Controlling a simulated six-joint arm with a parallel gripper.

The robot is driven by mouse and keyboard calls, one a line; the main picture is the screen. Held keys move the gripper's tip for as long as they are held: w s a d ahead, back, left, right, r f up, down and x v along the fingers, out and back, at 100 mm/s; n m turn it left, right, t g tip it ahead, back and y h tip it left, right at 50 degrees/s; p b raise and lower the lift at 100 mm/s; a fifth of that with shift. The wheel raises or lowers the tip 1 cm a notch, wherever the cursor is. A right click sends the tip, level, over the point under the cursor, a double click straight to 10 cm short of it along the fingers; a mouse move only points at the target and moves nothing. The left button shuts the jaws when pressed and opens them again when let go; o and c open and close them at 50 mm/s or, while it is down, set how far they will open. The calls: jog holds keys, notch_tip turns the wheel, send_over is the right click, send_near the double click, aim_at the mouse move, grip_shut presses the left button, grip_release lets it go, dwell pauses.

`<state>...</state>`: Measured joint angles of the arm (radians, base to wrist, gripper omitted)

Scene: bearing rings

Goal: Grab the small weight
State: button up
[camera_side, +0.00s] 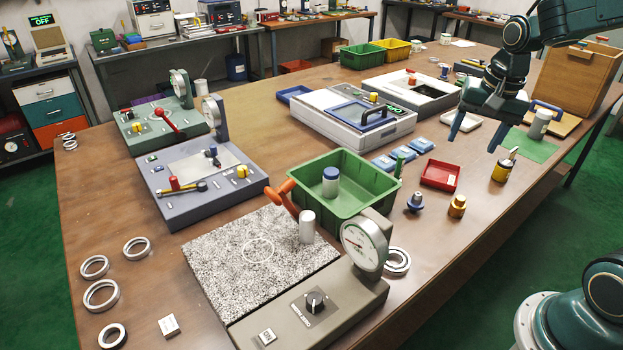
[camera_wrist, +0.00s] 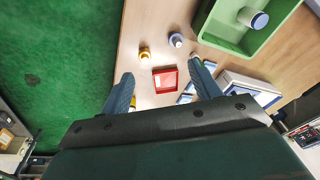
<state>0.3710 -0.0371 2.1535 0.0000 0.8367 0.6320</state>
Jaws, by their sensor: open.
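My gripper (camera_side: 477,140) is open and empty, held above the table right of centre, fingers pointing down. In the wrist view its two fingers (camera_wrist: 160,74) stand either side of a red tray. Two small knobbed pieces look like weights: a brass one (camera_side: 457,206) and a grey-blue one (camera_side: 414,202), both upright on the table left of and below the gripper in the side view. In the wrist view the brass weight (camera_wrist: 145,54) and the grey-blue weight (camera_wrist: 176,40) lie beyond the fingertips. I cannot tell which is the small weight.
The red tray (camera_side: 441,174) lies behind the weights. A green bin (camera_side: 345,207) with a blue-capped cylinder (camera_side: 330,182) stands to their left. A yellow-black piece (camera_side: 503,168) stands right of the tray. A dial gauge (camera_side: 362,246) is nearer the front.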

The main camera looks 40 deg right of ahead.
aim_at(461, 198)
jog(key=w+d+f+m+g, duration=0.2)
jog(key=w+d+f+m, duration=0.1)
jog(key=d+f+m, duration=0.4)
jog(key=d+f, duration=0.3)
jog(key=d, duration=0.1)
jog(key=shift+d+f+y, duration=0.2)
jog(key=shift+f+y, duration=0.1)
jog(key=shift+y, duration=0.1)
jog(key=shift+f, duration=0.1)
jog(key=shift+f, duration=4.2)
jog(key=shift+f, duration=0.1)
jog(key=shift+s+f, duration=0.15)
jog(key=shift+f, duration=2.35)
jog(key=c, duration=1.4)
